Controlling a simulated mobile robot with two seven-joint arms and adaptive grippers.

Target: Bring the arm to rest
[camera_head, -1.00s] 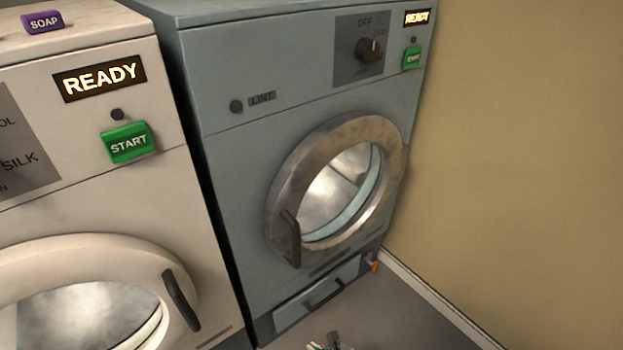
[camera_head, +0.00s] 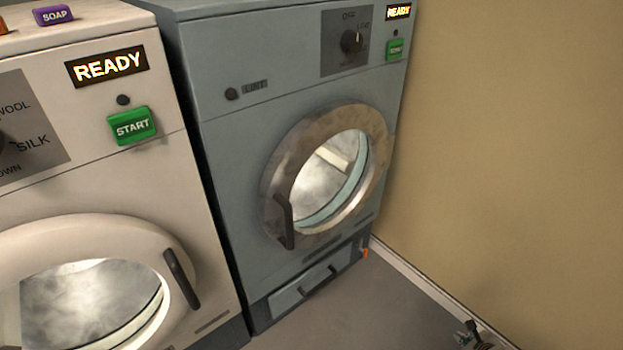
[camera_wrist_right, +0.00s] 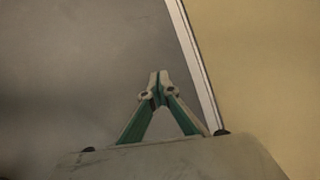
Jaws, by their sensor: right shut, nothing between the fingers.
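My right gripper (camera_head: 470,335) shows at the bottom right edge of the head view, low over the grey floor and close to the wall. In the right wrist view the right gripper (camera_wrist_right: 157,80) has its fingertips together, with nothing held between them. Behind it are bare floor and the white skirting strip. My left gripper is not in view.
A blue-grey dryer (camera_head: 225,130) with a closed round door stands beside a cream washer (camera_head: 190,205). Both displays read READY. The dryer's low drawer (camera_head: 300,295) looks shut. A tan wall (camera_head: 510,170) bounds the right. Floor (camera_head: 370,310) is free in front.

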